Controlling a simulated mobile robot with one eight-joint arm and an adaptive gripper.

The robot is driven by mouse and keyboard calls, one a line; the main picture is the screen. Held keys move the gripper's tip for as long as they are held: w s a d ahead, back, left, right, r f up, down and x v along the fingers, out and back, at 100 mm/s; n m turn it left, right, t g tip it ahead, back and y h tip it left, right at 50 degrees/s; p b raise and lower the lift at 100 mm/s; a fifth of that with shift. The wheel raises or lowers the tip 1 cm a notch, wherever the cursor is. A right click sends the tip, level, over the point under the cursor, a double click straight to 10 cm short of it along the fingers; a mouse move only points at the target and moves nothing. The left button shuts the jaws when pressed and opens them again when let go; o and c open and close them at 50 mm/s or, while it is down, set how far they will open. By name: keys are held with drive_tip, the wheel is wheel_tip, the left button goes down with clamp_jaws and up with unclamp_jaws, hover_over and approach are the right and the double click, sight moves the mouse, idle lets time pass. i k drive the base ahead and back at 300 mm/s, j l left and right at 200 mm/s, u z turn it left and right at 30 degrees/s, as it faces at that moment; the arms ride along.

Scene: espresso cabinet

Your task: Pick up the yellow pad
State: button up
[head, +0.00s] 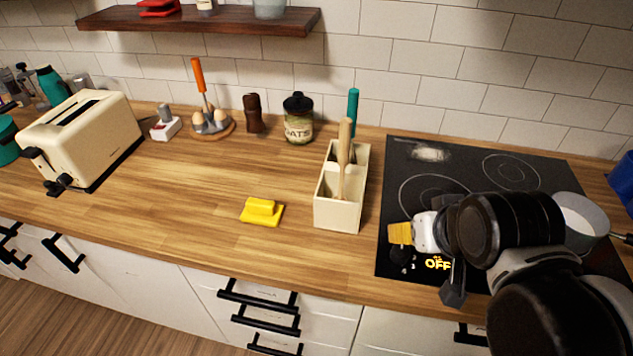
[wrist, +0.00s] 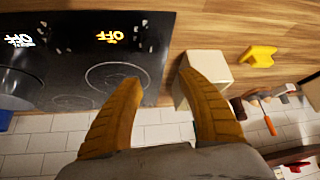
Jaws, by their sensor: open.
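The yellow pad (head: 262,211) is a small flat piece with a raised block on top. It lies on the wooden counter near its front edge, left of the cream utensil holder. It also shows in the wrist view (wrist: 260,57) at the upper right. My gripper (head: 400,233) has yellow-orange fingers and is over the front left part of the black cooktop, to the right of the pad and apart from it. In the wrist view my gripper (wrist: 160,95) is open, its two fingers wide apart with nothing between them.
The cream utensil holder (head: 338,214) with upright utensils stands between my gripper and the pad. The black cooktop (head: 400,170) carries a pot (head: 580,220) at the right. A toaster (head: 85,135) stands at the left. The counter around the pad is clear.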

sight(257, 211)
drive_tip(key=i+j, duration=0.1)
drive_tip(key=j, duration=1.3)
drive_tip(key=i+j, duration=0.15)
drive_tip(key=j, duration=0.55)
